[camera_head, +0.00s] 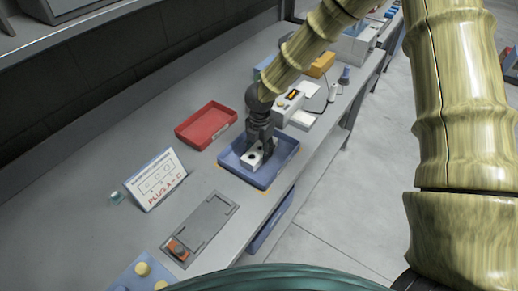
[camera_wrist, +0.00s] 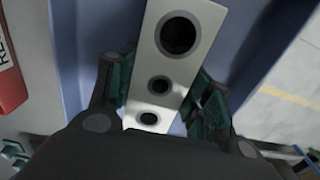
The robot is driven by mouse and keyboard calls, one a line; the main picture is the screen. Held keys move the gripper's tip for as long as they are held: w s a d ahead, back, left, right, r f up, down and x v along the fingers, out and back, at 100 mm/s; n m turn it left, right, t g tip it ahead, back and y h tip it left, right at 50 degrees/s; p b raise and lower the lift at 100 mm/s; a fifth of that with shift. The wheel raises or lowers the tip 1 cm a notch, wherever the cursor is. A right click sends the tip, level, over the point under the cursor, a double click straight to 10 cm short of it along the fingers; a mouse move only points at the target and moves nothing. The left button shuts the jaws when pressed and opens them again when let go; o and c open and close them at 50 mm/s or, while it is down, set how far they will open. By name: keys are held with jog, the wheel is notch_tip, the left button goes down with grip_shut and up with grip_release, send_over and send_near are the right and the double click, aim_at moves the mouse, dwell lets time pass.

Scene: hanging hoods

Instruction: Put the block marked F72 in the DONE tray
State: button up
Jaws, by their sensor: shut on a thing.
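A white block (camera_head: 252,159) with round dark holes in its top is at the blue tray on the bench. In the wrist view the block (camera_wrist: 176,65) shows three holes in a row, the largest at the far end. My gripper (camera_head: 262,145) is shut on the block, with a finger on each long side. The blue tray (camera_head: 286,150) lies under the block and gripper. I cannot tell whether the block touches its floor. No F72 mark is readable on the block, and the tray's label is too small to read.
A red tray (camera_head: 206,125) lies just left of the blue tray. A sign card (camera_head: 156,179) stands in front of it. A grey plate with an orange part (camera_head: 178,248) lies nearer. A white device (camera_head: 290,104) is behind the blue tray. The bench's right edge is close by.

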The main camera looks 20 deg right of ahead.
jog(key=shift+f, duration=0.15)
jog(key=o, duration=1.5)
jog(key=shift+w, duration=0.1)
notch_tip(320, 180, up, 12)
jog(key=shift+r+b, duration=0.15)
jog(key=shift+b, duration=1)
